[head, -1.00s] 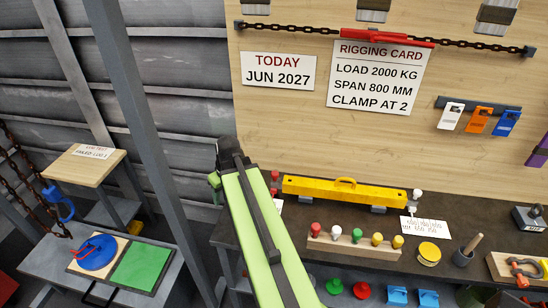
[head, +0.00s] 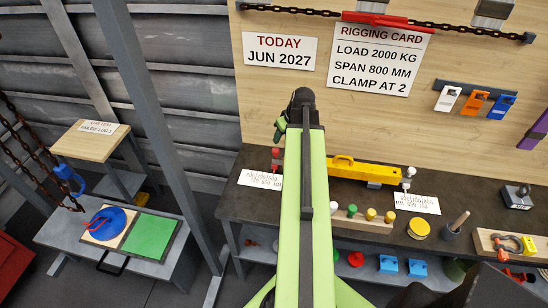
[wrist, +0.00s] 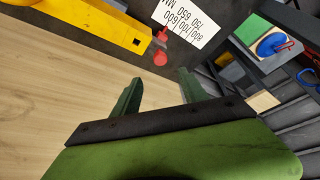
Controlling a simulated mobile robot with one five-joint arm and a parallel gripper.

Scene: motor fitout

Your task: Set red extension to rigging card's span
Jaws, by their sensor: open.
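The rigging card (head: 376,62) on the wall reads load 2000 kg, span 800 mm, clamp at 2. The yellow beam (head: 350,169) lies on the dark bench and shows in the wrist view (wrist: 95,22). The red extension (head: 275,158) is at its left end; in the wrist view its red knob and block (wrist: 161,46) stand beside a white scale card (wrist: 187,22) with span numbers in mm. My gripper (wrist: 157,88) is open and empty, its green fingers apart from the red extension. In the head view my arm hides part of the beam.
Coloured knobs on a wooden rack (head: 362,222) stand in front, partly behind my arm. A grey post (head: 150,140) rises left of the bench.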

